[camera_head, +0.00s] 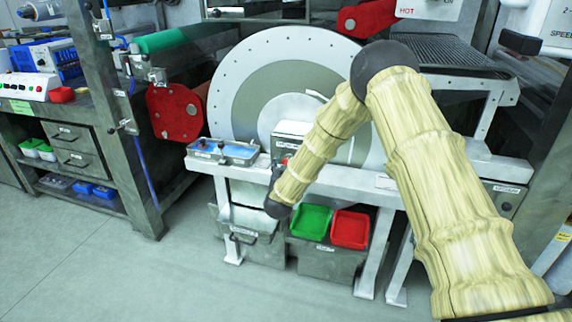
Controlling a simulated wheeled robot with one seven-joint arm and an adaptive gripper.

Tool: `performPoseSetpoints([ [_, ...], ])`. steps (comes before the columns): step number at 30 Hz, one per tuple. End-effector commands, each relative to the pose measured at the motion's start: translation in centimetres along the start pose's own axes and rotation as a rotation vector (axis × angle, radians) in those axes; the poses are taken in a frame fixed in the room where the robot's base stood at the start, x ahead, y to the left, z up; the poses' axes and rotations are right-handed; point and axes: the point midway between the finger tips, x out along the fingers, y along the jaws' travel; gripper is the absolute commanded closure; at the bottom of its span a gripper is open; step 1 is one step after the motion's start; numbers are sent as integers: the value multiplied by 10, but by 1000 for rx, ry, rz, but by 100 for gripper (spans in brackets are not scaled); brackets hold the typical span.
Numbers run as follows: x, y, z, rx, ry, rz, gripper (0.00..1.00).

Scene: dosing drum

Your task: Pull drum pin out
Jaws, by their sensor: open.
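The drum (240,98) is a large upright disc with a pale outer rim carrying small holes, a grey ring and a paler centre. My arm crosses in front of its right and lower parts. I cannot make out the drum pin; it may be too small to tell or hidden behind my arm. My arm bends down and left, and its dark wrist end is in front of the bench edge, below and in front of the drum. The fingers of my gripper do not show.
Green (311,222) and red (350,229) bins are below. Floor at front left is clear.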

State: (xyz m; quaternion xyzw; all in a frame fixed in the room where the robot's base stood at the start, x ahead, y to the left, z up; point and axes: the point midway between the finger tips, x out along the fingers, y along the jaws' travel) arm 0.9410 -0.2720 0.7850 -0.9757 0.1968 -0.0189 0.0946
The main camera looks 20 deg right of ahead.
Motion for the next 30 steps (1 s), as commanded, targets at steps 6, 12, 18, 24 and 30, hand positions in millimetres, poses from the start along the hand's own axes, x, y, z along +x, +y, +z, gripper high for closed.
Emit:
performPoseSetpoints([
  [6, 0, 0, 0, 0, 0, 0, 81],
  [12, 0, 0, 0, 0, 0, 0, 100],
  [18, -13, -3, 0, -1, -2, -1, 100],
  [24, -38, -8, 1, -1, -2, -1, 100],
  [30, -40, -8, 2, 0, -2, -1, 100],
])
